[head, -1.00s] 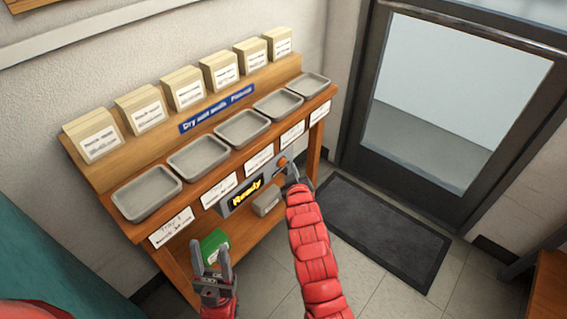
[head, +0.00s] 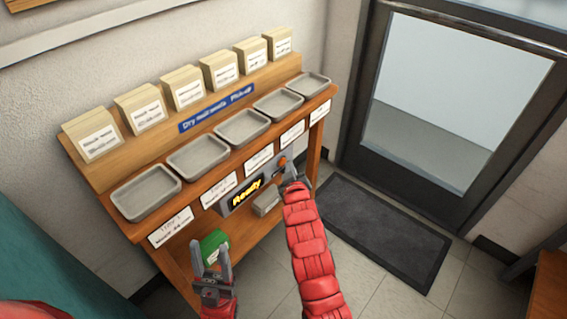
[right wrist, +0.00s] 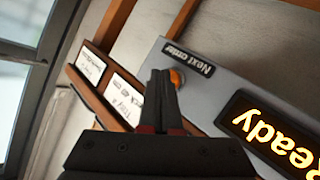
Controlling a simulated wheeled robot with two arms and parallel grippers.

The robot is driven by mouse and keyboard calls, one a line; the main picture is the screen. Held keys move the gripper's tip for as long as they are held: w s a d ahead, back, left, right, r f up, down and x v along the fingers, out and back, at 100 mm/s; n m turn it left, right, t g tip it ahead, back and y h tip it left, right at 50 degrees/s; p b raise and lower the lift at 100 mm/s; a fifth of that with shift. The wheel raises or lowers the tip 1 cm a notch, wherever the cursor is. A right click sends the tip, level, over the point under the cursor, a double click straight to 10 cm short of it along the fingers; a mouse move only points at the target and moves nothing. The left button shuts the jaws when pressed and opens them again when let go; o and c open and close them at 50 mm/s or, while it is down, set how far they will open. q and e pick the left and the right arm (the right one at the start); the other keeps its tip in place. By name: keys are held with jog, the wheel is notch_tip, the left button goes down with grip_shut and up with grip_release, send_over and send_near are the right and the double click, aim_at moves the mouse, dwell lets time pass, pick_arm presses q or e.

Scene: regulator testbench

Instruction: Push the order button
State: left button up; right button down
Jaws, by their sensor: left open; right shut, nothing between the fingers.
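The order button is a round orange button (head: 282,162) on a grey panel with a glowing "Ready" display (head: 247,193), mounted on the front of the wooden stand. In the right wrist view the orange button (right wrist: 177,78) sits beside a "Next order" label (right wrist: 188,57). My right gripper (head: 291,178) is shut and empty, close to the button. In the right wrist view its fingertips (right wrist: 161,74) overlap the button's left edge; I cannot tell whether they touch it. My left gripper (head: 210,257) is open and empty, low in front of the stand.
The stand holds a row of several grey trays (head: 242,127) with card stacks (head: 187,88) behind them. A green box (head: 212,246) and a grey box (head: 267,203) are on the lower shelf. A dark mat (head: 380,232) lies before the glass door (head: 452,110).

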jog(key=shift+w+a+b, duration=0.25)
jog(key=shift+a+b, duration=0.05)
jog(key=shift+a, duration=0.1)
dwell(0.5)
jog(key=shift+s+d, duration=0.1)
jog(key=shift+d, duration=0.05)
jog(key=shift+s+d+p, duration=0.4)
jog(key=shift+d+p, duration=0.2)
jog(key=shift+p, duration=0.05)
jog(key=shift+s+d+p, duration=0.75)
jog(key=shift+d, duration=0.3)
jog(key=shift+s+d+p, duration=0.75)
jog(key=shift+d, duration=0.25)
